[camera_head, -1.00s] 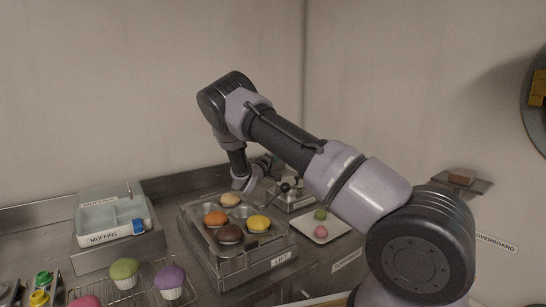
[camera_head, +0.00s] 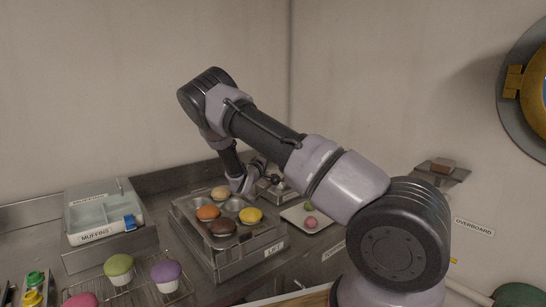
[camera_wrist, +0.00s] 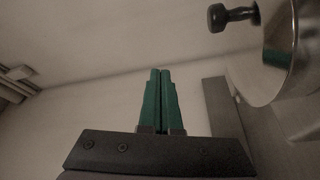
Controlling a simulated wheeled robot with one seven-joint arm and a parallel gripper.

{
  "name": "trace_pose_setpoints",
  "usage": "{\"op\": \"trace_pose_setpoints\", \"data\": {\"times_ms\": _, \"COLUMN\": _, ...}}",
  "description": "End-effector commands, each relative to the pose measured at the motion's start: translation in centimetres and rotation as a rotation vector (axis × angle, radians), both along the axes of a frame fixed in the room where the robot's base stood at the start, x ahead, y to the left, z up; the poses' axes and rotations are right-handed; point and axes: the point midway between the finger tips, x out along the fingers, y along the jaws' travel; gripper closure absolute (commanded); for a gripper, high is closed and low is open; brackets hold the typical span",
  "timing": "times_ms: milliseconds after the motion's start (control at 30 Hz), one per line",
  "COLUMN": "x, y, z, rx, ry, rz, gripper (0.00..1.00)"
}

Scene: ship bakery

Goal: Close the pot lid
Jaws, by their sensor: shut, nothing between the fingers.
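A shiny round metal lid (camera_wrist: 272,50) with a black knob (camera_wrist: 232,15) shows at the upper right of the wrist view. It looks tilted up, not lying flat. In the camera_head view a metal pot (camera_head: 284,191) sits behind the muffin tray, mostly hidden by my arm. My gripper (camera_wrist: 160,75) has green fingers pressed together and empty. It is to the left of the lid in the wrist view, apart from the knob. In the camera_head view my gripper (camera_head: 260,170) is close to the pot, and its fingertips are hard to make out.
A muffin tray (camera_head: 243,262) marked LIFT holds several muffins in front of the pot. A white plate (camera_head: 293,215) with small round sweets is to its right. A grey MUFFINS box (camera_head: 103,212) and a wire rack (camera_head: 137,290) are at left. Walls close the back.

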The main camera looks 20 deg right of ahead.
Motion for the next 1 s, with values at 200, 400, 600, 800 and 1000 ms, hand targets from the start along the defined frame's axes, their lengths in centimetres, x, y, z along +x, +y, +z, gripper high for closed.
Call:
{"op": "trace_pose_setpoints", "data": {"times_ms": 200, "x": 0.0, "y": 0.0, "z": 0.0, "rx": 0.0, "ry": 0.0, "rz": 0.0, "gripper": 1.0}}
{"op": "trace_pose_setpoints", "data": {"times_ms": 400, "x": 0.0, "y": 0.0, "z": 1.3, "rx": 0.001, "ry": -0.001, "rz": 0.0, "gripper": 1.0}}
{"op": "trace_pose_setpoints", "data": {"times_ms": 600, "x": 0.0, "y": 0.0, "z": 5.2, "rx": 0.002, "ry": -0.004, "rz": 0.0, "gripper": 1.0}}
{"op": "trace_pose_setpoints", "data": {"times_ms": 800, "x": 0.0, "y": 0.1, "z": 8.5, "rx": 0.002, "ry": -0.002, "rz": 0.002, "gripper": 1.0}}
{"op": "trace_pose_setpoints", "data": {"times_ms": 1000, "x": -0.5, "y": -0.6, "z": 10.3, "rx": 0.019, "ry": 0.0, "rz": -0.022, "gripper": 1.0}}
